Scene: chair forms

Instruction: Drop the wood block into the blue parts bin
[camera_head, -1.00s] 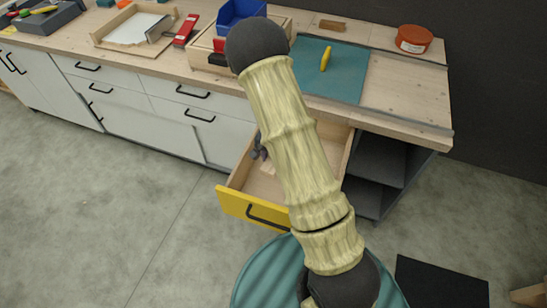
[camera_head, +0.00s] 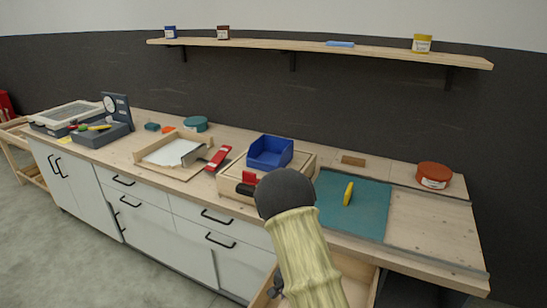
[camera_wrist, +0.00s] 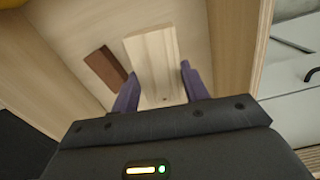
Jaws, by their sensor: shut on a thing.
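The wood block (camera_wrist: 153,62) is a pale, long piece in the wrist view, between the purple fingers of my gripper (camera_wrist: 157,72). My gripper is shut on it, inside the open drawer (camera_wrist: 65,50). In the head view my arm hides most of the drawer (camera_head: 362,280), and the block cannot be made out there. The blue parts bin (camera_head: 270,153) stands on the workbench, above and behind the drawer, its open front facing me. I see nothing in it.
A darker brown piece (camera_wrist: 106,66) lies in the drawer beside the block. On the bench, a wooden fixture with a red part (camera_head: 249,178) is by the bin. A teal mat (camera_head: 365,212) with a yellow object (camera_head: 348,193) and a red-brown tub (camera_head: 433,175) are to the right.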

